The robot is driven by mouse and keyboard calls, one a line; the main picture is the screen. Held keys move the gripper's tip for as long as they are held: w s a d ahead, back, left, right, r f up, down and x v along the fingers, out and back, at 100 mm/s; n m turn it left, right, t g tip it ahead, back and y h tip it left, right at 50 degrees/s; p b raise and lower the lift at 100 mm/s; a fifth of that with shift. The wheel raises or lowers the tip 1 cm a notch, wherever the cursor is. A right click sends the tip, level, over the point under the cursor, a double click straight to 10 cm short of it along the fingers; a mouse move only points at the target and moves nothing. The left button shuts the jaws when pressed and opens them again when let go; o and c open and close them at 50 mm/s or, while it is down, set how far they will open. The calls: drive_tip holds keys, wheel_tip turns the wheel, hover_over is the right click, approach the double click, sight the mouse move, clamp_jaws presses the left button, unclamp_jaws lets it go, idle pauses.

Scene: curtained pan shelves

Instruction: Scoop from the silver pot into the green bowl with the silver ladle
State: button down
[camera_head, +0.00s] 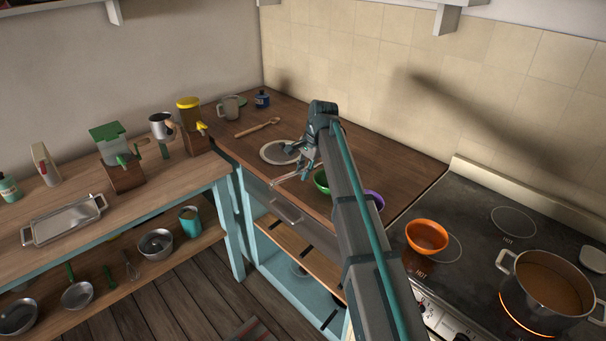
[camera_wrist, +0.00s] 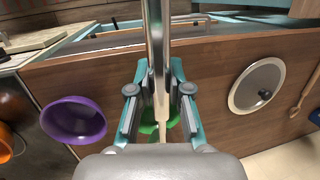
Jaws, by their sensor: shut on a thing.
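The silver pot (camera_head: 548,285), filled with brown liquid, stands on a glowing burner at the right of the stove. The green bowl (camera_head: 321,181) sits on the wooden counter, partly hidden behind my arm; in the wrist view it shows beneath my gripper (camera_wrist: 158,105). My gripper (camera_head: 303,168) is over the counter, shut on the silver ladle (camera_head: 288,177). Its shiny handle (camera_wrist: 157,40) runs up out of the wrist view between the fingers. I cannot make out the ladle's scoop end.
A purple bowl (camera_head: 375,199) sits beside the green bowl, partly behind my arm. An orange bowl (camera_head: 427,236) stands on the stove (camera_head: 465,220). A round lid (camera_head: 279,152) and a wooden spoon (camera_head: 257,128) lie on the counter. A wall rises behind.

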idle(0.4)
drive_tip(key=shift+s+d+f+t+y+b, duration=0.1)
drive_tip(key=shift+f+t+y+b, duration=0.1)
drive_tip(key=shift+t+y+b, duration=0.15)
drive_tip(key=shift+s+f+t+y+b, duration=0.15)
drive_tip(key=shift+t+y+b, duration=0.2)
drive_tip(key=shift+t+b, duration=0.35)
drive_tip(key=shift+r+t+y+b, duration=0.25)
drive_tip(key=shift+y+b, duration=0.15)
drive_tip(key=shift+w, duration=0.2)
